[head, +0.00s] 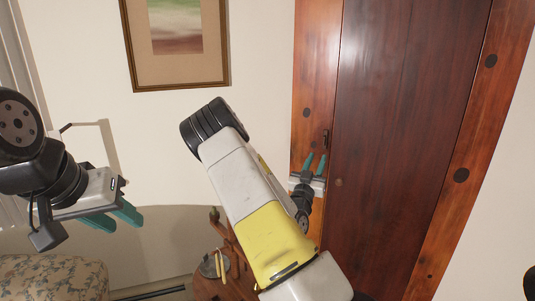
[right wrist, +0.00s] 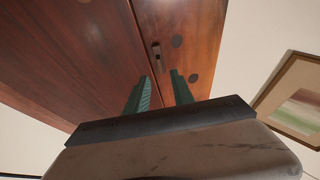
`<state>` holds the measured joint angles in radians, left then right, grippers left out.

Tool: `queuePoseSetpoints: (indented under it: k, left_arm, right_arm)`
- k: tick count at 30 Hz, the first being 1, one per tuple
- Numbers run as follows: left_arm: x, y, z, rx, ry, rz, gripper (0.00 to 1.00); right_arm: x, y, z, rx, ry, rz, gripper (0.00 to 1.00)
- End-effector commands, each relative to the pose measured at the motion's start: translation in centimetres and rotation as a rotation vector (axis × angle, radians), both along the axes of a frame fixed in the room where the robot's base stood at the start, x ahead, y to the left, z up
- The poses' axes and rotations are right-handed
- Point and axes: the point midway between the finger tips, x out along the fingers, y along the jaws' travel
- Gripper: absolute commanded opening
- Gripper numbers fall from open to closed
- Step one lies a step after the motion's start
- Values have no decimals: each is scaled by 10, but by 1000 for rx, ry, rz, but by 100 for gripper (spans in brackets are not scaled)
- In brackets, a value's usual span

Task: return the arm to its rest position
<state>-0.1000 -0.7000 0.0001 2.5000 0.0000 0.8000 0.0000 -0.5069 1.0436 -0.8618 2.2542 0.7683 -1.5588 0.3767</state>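My right arm (head: 240,190), white and yellow, reaches up across the middle of the head view and bends at a black joint. My right gripper (head: 315,162) is in front of the reddish wooden door (head: 400,130). In the right wrist view, its two teal fingers (right wrist: 161,88) stand apart with nothing between them. A small dark latch (right wrist: 155,50) on the wood is just beyond the fingertips; I cannot tell the exact distance. My left gripper (head: 114,218) hangs at the left, its two teal fingers apart and empty.
A framed picture (head: 178,86) hangs on the pale wall behind my right arm. A small wooden table (head: 240,288) with a few items, partly hidden by that arm, stands below. A floral-patterned seat (head: 50,278) is at the lower left.

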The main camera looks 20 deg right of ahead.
Motion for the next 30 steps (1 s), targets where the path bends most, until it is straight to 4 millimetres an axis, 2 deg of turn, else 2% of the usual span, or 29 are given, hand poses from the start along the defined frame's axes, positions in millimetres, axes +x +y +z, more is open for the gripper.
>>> queuePoseSetpoints:
  k: [5, 9, 13, 17, 20, 23, 26, 30]
  left_arm:
    - [0, 0, 0, 0, 0, 0, 36]
    - [0, 0, 0, 0, 0, 0, 36]
    - [0, 0, 0, 0, 0, 0, 36]
    - [0, 0, 0, 0, 0, 0, 36]
    - [0, 0, 0, 0, 0, 0, 36]
    - [0, 0, 0, 0, 0, 0, 36]
    - [0, 0, 0, 0, 0, 0, 36]
    - [0, 0, 0, 0, 0, 0, 36]
  right_arm:
    - [0, -8, -6, 82, 27, -16, 29]
    - [2, -17, -28, 318, 117, -33, 29]
    - [4, -1, -49, 578, 243, 8, 29]
    - [2, 36, -53, 787, 379, 107, 29]
    - [-6, 73, -43, 903, 486, 213, 29]
    - [-21, 112, -24, 976, 598, 334, 29]
    - [-46, 149, 2, 1003, 712, 462, 29]
    - [-98, 192, 38, 964, 875, 626, 29]
